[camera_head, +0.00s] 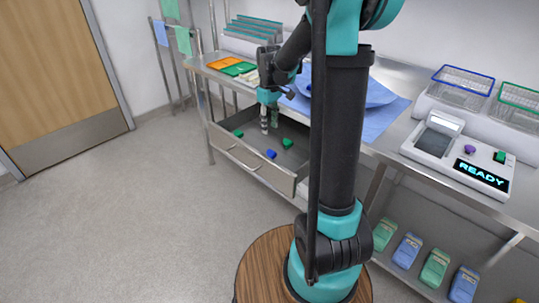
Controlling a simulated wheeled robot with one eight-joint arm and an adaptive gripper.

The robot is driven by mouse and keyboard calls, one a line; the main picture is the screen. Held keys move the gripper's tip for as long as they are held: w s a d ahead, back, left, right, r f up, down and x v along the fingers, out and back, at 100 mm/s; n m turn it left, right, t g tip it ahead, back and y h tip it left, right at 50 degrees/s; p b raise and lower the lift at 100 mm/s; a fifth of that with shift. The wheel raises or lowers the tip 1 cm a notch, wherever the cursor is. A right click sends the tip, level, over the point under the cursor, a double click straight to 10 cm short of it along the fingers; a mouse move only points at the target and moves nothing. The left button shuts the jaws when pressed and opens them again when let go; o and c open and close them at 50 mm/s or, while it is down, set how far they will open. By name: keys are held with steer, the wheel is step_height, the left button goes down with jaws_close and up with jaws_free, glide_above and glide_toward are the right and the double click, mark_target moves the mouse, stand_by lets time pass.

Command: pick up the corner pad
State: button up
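An open grey drawer (245,160) under the steel counter holds a few small pads: a green one (238,133) at the left, a blue one (271,153) near the front, and a green one (288,143) at the right. They are too small for me to tell which is the corner pad. My gripper (269,128) points down over the drawer's back part, between the two green pads. Its fingers look close together, but whether they are open, or hold anything, is too small to tell. My arm hides part of the counter.
Orange and green flat items (232,67) and a crumpled blue cloth (385,115) lie on the steel counter. A white device reading READY (430,143) and wire baskets (462,88) are at the right. Colored devices (408,250) stand on the lower shelf. The floor at left is clear.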

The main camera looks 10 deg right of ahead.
mark_target(270, 150)
step_height(270, 150, down, 12)
steer(key=shift+r, duration=0.25)
steer(key=c, duration=0.9)
